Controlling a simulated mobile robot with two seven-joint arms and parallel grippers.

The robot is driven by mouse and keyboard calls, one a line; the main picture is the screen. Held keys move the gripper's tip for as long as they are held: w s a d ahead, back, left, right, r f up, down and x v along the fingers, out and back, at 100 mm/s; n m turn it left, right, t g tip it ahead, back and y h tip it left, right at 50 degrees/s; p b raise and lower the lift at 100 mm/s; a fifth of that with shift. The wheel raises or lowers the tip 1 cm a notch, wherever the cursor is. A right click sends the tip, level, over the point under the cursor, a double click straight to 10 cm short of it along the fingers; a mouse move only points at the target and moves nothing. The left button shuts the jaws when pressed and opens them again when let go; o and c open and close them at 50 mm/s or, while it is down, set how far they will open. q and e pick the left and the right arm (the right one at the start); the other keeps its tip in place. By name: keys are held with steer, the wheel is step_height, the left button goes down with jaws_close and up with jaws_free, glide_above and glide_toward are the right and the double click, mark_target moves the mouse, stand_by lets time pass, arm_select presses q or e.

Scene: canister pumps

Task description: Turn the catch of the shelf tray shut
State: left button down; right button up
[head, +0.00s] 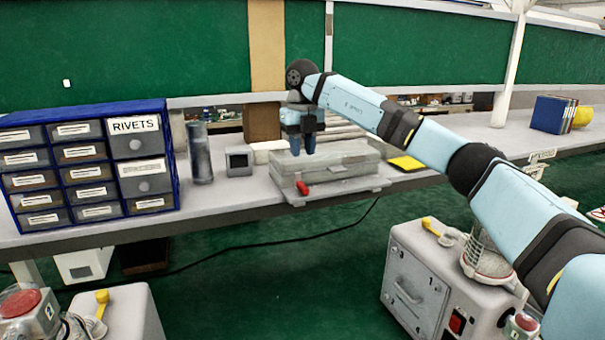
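A grey shelf tray (350,187) sits at the front edge of the shelf, with a grey box-like case (345,164) on it. A small red catch (303,188) shows at the tray's front left; its exact angle is too small to tell. My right gripper (303,153) points down over the left part of the case, behind the catch and apart from it. Its two blue fingers stand apart with nothing seen between them. Whether the fingertips touch the case, I cannot tell. My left gripper is not in view.
A blue drawer cabinet (175,150) and a dark cylinder (200,155) stand left on the shelf. A small grey box (239,161) is left of the tray, a yellow pad (406,163) right. Pump units (415,280) stand below. The shelf farther right is mostly clear.

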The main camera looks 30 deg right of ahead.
steer(key=shift+r, duration=2.35)
